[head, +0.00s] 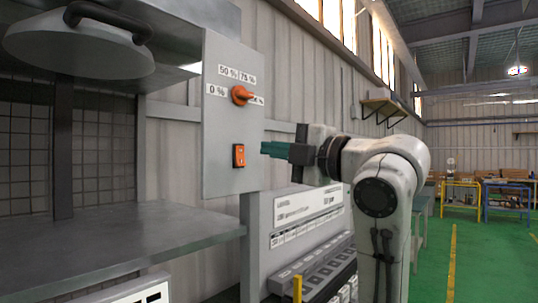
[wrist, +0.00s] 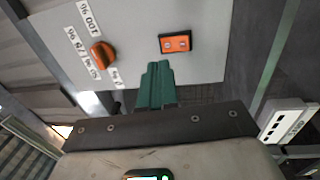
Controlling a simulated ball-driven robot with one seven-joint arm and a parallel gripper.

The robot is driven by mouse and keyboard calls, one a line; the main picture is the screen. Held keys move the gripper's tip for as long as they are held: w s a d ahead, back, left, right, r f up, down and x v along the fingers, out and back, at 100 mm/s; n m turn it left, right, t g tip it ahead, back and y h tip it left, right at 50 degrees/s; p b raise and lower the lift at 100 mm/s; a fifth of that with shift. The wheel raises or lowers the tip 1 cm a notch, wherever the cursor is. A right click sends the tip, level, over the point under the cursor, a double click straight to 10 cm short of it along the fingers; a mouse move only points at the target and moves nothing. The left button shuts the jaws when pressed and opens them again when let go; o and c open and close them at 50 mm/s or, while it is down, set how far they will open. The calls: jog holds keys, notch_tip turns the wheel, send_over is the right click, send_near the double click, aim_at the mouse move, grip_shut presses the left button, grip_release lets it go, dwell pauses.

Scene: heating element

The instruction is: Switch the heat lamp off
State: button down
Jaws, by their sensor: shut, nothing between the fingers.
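A grey control panel (head: 222,60) stands upright left of centre in the head view. It carries an orange rotary knob (head: 241,95) with percent labels around it. Below the knob is an orange rocker switch (head: 239,156) in a dark frame. In the wrist view the panel shows the knob (wrist: 103,53) at left and the switch (wrist: 176,42) at right. My gripper (head: 266,148) has green fingers, shut and empty, pointing at the panel just right of the switch. In the wrist view the fingertips (wrist: 157,66) lie below and left of the switch, apparently apart from it.
A round grey lamp hood (head: 78,45) with a dark handle hangs at upper left. A grey metal table (head: 120,240) lies below it. A printed board and a keypad-like unit (head: 315,270) stand below the panel. Open green floor (head: 480,260) extends at right.

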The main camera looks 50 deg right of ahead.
jog(key=s+r+b, duration=0.1)
jog(key=s+b, duration=0.1)
jog(key=s, duration=0.6)
jog(key=shift+d, duration=0.2)
jog(key=shift+r, duration=0.1)
